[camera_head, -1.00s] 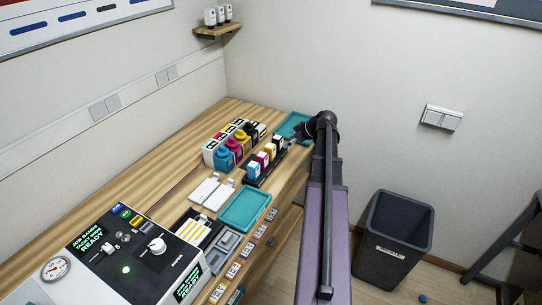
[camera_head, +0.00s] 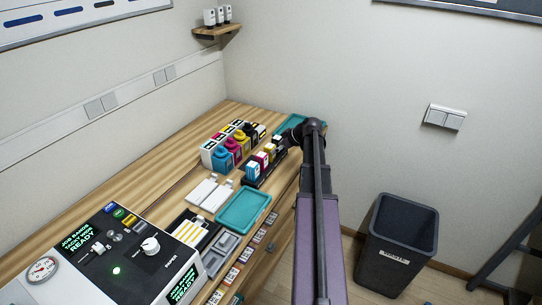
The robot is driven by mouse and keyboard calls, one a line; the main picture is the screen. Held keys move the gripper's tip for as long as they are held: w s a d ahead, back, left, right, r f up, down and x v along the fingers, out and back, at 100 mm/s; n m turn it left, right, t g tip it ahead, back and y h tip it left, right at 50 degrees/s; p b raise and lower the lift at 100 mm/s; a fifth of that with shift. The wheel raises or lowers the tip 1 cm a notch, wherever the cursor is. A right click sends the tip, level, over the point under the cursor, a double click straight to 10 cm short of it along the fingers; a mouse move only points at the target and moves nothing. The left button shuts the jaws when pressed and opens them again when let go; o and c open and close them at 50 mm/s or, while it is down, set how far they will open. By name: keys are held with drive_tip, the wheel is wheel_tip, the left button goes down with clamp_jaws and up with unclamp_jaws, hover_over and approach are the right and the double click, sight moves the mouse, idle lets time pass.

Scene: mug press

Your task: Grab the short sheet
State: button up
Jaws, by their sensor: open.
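Two flat white pieces (camera_head: 207,194) lie side by side on the wooden bench, left of the near teal tray. Pale strips with yellow edges lie in a black holder (camera_head: 187,232) closer to the console. I cannot tell which of these is the short sheet. My gripper (camera_head: 281,145) is at the far end of the bench, beside the row of small ink cartridges and well beyond the white pieces. It is open. Its fingertips are small and partly hidden by my arm, and I see nothing held.
Near teal tray (camera_head: 243,209) is empty; the far teal tray (camera_head: 290,123) is partly behind my arm. Small cartridges (camera_head: 258,165) and ink bottles (camera_head: 233,147) stand between. A console (camera_head: 130,258) fills the front left. A bin (camera_head: 398,240) stands on the floor right.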

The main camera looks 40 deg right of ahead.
sight(269, 152)
drive_tip(key=shift+b+x, duration=1.8)
drive_tip(key=shift+x, duration=0.85)
drive_tip(key=shift+a, duration=0.1)
drive_tip(key=shift+r, duration=0.1)
drive_tip(key=c, duration=1)
